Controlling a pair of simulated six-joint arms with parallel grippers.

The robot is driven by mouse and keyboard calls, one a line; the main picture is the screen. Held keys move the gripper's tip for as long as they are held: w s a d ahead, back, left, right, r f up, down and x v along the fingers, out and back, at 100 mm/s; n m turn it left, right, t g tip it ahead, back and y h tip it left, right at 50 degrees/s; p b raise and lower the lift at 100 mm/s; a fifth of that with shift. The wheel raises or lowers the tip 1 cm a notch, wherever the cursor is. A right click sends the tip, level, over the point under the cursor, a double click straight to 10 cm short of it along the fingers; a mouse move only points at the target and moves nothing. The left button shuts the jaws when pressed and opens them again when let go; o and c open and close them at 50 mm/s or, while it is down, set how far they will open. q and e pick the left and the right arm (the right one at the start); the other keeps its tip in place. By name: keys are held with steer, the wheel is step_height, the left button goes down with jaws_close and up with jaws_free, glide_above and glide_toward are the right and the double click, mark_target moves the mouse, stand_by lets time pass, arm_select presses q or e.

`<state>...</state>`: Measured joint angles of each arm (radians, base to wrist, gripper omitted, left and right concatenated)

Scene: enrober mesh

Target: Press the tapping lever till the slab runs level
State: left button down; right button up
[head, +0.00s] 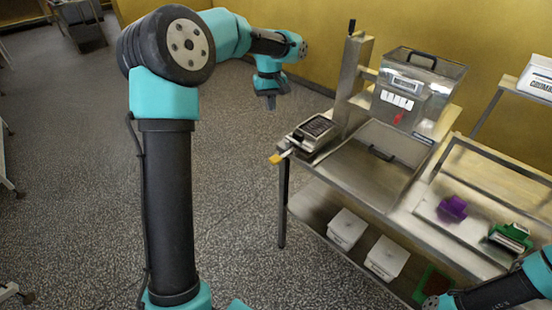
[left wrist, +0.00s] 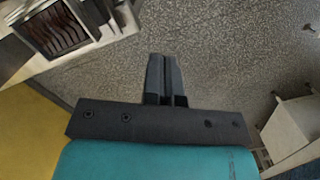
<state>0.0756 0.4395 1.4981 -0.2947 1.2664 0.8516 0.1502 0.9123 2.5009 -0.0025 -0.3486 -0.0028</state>
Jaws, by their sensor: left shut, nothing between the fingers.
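The lever (head: 278,157) with an orange-yellow tip sticks out from the left side of a small metal unit at the table's left corner. I take it to be the tapping lever. The dark slab (head: 316,127) lies in the top of that unit; its ridged, wavy surface also shows in the left wrist view (left wrist: 48,27). I cannot tell whether it is level. My left gripper (head: 271,106) is shut and empty, pointing down beyond and above the lever, apart from it. Its closed fingers show in the left wrist view (left wrist: 164,72) over bare floor.
A steel machine (head: 420,92) with a red knob stands behind a lidded steel box (head: 375,165). A purple item (head: 453,207) and a green holder (head: 510,237) lie at the right. White bins (head: 347,229) sit on the lower shelf. Floor left of the table is clear.

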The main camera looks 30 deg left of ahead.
arm_select(q)
glide_toward(275, 158)
steer(key=shift+f, duration=0.1)
stand_by(0.5)
steer(key=shift+s+d+f, duration=0.1)
steer(key=shift+f, duration=1.6)
steer(key=shift+s+d+f, duration=0.1)
steer(key=shift+f, duration=1.65)
